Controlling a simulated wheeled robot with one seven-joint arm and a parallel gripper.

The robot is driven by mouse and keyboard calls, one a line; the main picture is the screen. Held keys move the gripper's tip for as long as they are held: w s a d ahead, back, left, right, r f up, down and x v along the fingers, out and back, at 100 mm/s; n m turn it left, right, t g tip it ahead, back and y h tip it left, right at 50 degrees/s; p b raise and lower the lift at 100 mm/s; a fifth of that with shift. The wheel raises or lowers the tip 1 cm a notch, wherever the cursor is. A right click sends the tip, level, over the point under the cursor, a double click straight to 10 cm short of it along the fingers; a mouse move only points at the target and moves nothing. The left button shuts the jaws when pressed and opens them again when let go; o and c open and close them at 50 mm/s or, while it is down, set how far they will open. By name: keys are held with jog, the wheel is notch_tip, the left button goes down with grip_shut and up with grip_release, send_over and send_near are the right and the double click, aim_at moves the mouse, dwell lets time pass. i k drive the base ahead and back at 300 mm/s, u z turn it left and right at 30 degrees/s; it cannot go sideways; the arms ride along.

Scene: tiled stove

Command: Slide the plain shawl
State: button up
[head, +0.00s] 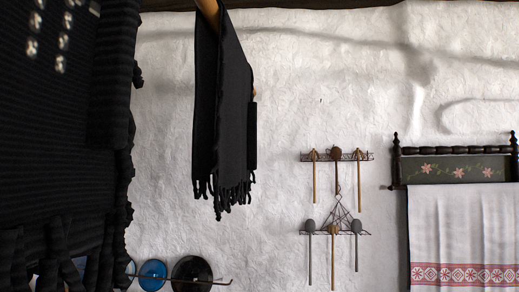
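A plain black shawl (228,110) with a fringed lower edge hangs folded over a wooden pole (208,12) at the upper middle left of the head view. It hangs free in front of the white wall. A second, much larger dark cloth (62,130) fills the left edge, close to the camera. It has faint ribbing, a knotted fringe and several pale spots near its top; I cannot tell whether these are pattern or light. My gripper is not in view.
A wire rack (336,156) with several hanging spoons is on the white wall (300,80). A blue plate (152,275) and a dark pan (192,272) are at the lower left. A dark wooden rail (455,150) bears a white cloth (462,230) with a red band at right.

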aim_at(224, 146)
jog(key=i, duration=1.25)
jog(key=z, duration=0.35)
